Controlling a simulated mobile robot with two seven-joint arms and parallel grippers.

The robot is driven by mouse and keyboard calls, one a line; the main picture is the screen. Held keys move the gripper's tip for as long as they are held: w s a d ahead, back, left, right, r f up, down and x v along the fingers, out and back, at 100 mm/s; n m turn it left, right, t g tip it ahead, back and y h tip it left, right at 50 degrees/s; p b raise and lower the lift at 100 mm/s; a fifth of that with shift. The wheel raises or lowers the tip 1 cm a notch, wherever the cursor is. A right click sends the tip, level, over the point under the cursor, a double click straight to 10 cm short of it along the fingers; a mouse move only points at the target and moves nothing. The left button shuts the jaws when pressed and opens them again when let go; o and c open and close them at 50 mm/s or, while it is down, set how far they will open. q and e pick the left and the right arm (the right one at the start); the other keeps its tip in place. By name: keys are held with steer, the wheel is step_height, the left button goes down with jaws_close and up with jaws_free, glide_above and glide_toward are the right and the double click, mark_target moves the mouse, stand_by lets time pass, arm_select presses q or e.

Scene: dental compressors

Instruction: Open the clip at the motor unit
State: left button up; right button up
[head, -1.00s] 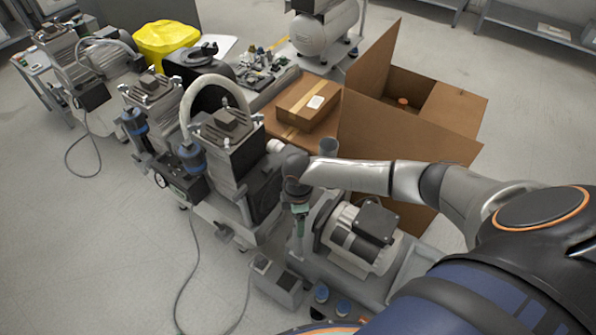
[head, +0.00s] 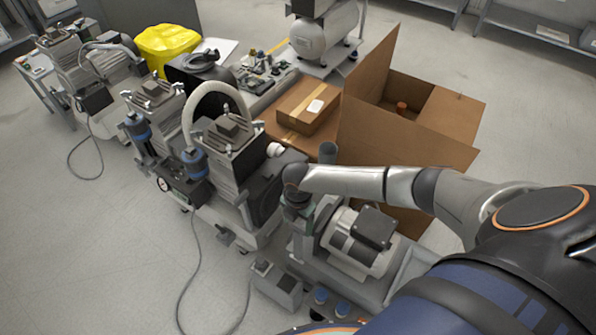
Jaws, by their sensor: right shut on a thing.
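The motor unit (head: 360,240) is a light metal motor with a dark box on top, on a grey base at the lower middle of the head view. My right gripper (head: 298,212) points down just left of the motor, between it and the compressor. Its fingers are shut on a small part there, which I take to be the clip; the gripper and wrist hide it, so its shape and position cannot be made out. My left gripper is not in view.
A compressor (head: 228,150) with a pale hose stands close to the left of my right gripper. An open cardboard box (head: 410,135) is behind my right forearm. A closed carton (head: 308,103) lies behind the gripper. A small grey box (head: 277,284) is in front. Floor at left is free.

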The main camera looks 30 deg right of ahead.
mark_target(297, 225)
steer(key=shift+a+n, duration=0.2)
steer(key=shift+n, duration=0.1)
steer(key=o, duration=1.3)
steer(key=shift+d, duration=0.1)
step_height(297, 225, up, 13)
steer(key=p, duration=0.2)
steer(key=shift+f, duration=0.2)
